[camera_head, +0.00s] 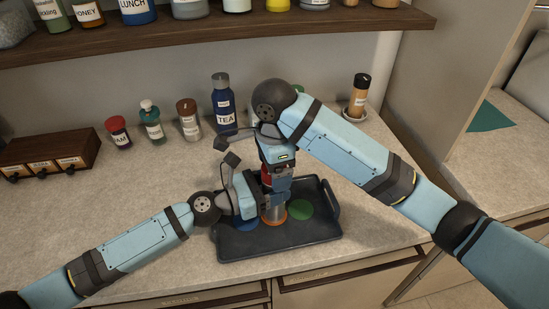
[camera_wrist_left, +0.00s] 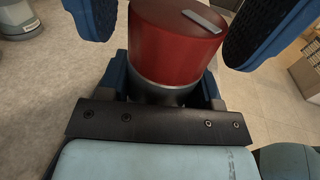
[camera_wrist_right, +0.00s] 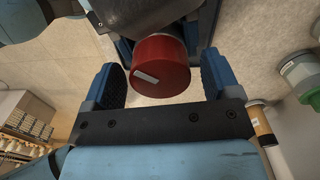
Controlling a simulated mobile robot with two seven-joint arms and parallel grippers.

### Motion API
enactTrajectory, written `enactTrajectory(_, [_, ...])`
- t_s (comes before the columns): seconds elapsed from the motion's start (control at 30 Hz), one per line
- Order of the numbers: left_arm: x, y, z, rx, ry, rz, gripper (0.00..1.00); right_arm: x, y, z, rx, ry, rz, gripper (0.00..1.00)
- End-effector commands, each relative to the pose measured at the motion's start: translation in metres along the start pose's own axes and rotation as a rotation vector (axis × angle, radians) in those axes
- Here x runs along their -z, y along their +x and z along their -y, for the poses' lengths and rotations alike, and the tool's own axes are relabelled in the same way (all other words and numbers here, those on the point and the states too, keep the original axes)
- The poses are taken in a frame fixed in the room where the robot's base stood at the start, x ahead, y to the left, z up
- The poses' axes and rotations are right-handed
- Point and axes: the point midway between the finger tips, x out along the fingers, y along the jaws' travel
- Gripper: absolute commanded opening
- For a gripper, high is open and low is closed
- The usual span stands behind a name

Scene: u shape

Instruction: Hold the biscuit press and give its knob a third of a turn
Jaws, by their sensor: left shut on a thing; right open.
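The biscuit press has a silver body (camera_head: 273,211) and a red knob (camera_head: 266,177). It stands upright on an orange disc in the dark tray. My left gripper (camera_head: 260,206) is shut on the body, below the knob; the left wrist view shows the silver body (camera_wrist_left: 165,90) and the red knob (camera_wrist_left: 175,40). My right gripper (camera_wrist_right: 162,80) is open, its fingers on either side of the knob (camera_wrist_right: 163,60) with gaps visible. A pale grey strip (camera_wrist_right: 146,77) marks the knob's top. The right gripper partly hides the knob in the head view.
The dark tray (camera_head: 318,237) also has a green disc (camera_head: 299,209) and a blue disc (camera_head: 244,224). Behind stand a TEA bottle (camera_head: 224,106), several jars and a wooden drawer box (camera_head: 52,148). A shelf (camera_head: 200,35) hangs above.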

Motion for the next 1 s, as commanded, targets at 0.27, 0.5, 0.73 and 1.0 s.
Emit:
enactTrajectory(0.27, [0.001,0.0,0.0,0.0,0.0,-0.001,0.2,0.001,-0.041,0.001,0.007,-0.001,-0.004,0.82])
enactTrajectory(0.5, [0.001,0.0,0.0,0.0,0.0,-0.001,0.2,0.001,-0.09,0.001,0.006,0.001,-0.003,0.82])
enactTrajectory(0.73, [0.001,0.0,0.0,0.0,0.0,-0.001,0.2,0.001,-0.116,0.0,0.003,0.002,-0.002,0.82])
enactTrajectory(1.0, [0.001,0.0,0.0,0.001,0.0,-0.001,0.2,0.001,-0.119,0.0,0.001,0.001,-0.001,0.82])
